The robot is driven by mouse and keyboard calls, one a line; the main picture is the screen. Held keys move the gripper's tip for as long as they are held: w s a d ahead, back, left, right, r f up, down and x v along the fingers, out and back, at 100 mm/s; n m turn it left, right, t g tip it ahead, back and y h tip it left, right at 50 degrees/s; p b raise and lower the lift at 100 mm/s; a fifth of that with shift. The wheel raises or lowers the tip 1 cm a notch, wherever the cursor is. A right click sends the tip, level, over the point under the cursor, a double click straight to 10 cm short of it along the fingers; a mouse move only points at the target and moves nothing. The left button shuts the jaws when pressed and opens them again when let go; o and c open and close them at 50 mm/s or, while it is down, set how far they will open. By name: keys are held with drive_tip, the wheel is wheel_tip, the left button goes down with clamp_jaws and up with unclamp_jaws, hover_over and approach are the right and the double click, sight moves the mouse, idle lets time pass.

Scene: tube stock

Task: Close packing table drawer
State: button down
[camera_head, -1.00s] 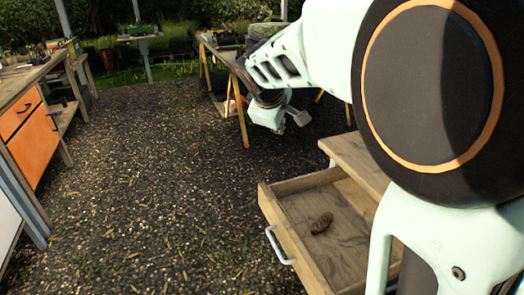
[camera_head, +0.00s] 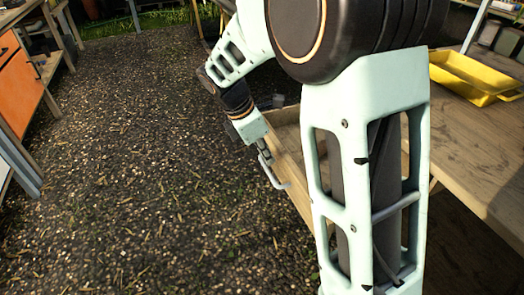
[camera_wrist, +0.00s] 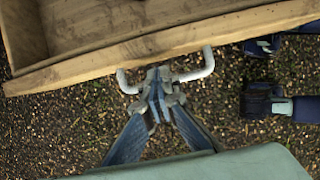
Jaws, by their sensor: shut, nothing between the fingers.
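The packing table (camera_head: 475,155) stands at the right in the head view, and its wooden drawer (camera_head: 290,165) is pulled out, partly hidden by my arm. The drawer also shows in the wrist view (camera_wrist: 110,55), with its front edge running across the picture. A pale bar handle (camera_head: 272,178) is on the drawer front. In the wrist view both ends of the handle (camera_wrist: 197,72) show, and my fingers cover its middle. My gripper (camera_wrist: 160,80) is shut and empty, its tips at the handle and close to the drawer front. Contact cannot be told.
A yellow tray (camera_head: 475,78) lies on the tabletop at the right. An orange cabinet (camera_head: 28,82) stands at the far left. The gravel floor (camera_head: 140,170) between it and the drawer is clear.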

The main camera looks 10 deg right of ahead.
sight(278, 173)
drive_tip(key=shift+b+x, duration=0.35)
drive_tip(key=shift+x, duration=1.25)
drive_tip(key=shift+d, duration=0.15)
drive_tip(key=w+d+p, duration=0.3)
drive_tip(key=d+p, duration=0.2)
drive_tip(key=d, duration=0.5)
drive_tip(key=w+d+p, duration=0.2)
drive_tip(key=d+p, duration=0.2)
drive_tip(key=d, duration=0.7)
drive_tip(key=w+d+p, duration=0.3)
drive_tip(key=d+p, duration=0.2)
drive_tip(key=d, duration=0.5)
drive_tip(key=shift+w+d+r+p, duration=0.1)
drive_tip(key=shift+w+d+p, duration=0.2)
drive_tip(key=shift+w+d, duration=0.1)
drive_tip(key=shift+d, duration=0.2)
drive_tip(key=shift+d+r, duration=0.1)
